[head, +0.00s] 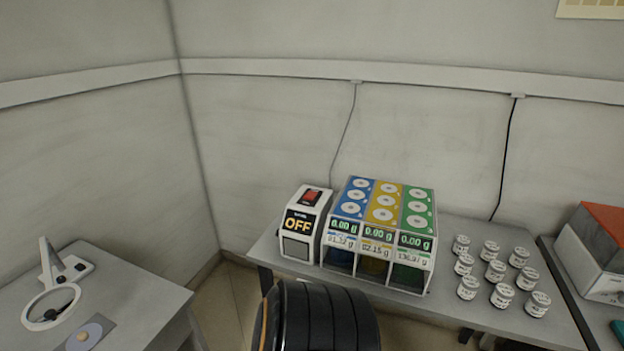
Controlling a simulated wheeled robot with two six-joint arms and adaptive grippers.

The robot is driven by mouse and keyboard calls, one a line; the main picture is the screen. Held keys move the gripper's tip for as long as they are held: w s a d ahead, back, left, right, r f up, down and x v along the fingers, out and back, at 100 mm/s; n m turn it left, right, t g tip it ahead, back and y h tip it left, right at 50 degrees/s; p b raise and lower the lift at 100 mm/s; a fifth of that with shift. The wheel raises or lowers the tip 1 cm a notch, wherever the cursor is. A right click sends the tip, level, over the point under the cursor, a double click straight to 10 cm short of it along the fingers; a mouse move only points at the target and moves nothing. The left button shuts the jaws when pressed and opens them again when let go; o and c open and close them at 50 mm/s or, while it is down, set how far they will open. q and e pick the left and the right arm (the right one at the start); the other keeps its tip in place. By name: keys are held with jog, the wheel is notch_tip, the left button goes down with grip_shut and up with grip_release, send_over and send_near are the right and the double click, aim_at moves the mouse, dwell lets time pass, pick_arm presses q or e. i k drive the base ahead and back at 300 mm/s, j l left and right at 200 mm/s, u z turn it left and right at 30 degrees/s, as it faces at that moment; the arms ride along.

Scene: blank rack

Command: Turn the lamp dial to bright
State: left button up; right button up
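A white ring lamp (50,306) with a short arm and a flat base (72,270) stands on the grey table (135,290) at the lower left. A small dark knob shows on its base, and dark parts show at its ring. In front of the lamp, a pale disc (90,335) with a tan centre lies on a grey plate, partly cut by the lower edge. I cannot tell which of these is the lamp dial, and no setting can be read. Neither of my grippers is in view.
A white box (297,246) with a red switch reads OFF on the second table. Beside it stands a blue, yellow and green dispenser (383,242). Several small white jars (495,271) stand to the right. A red-topped box (597,250) is at the right edge. A floor gap separates the left tables.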

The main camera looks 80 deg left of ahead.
aim_at(60, 280)
jog(key=u, duration=4.55)
jog(key=k+l+u, duration=0.1)
jog(key=k+l, duration=0.05)
jog(key=l, duration=0.05)
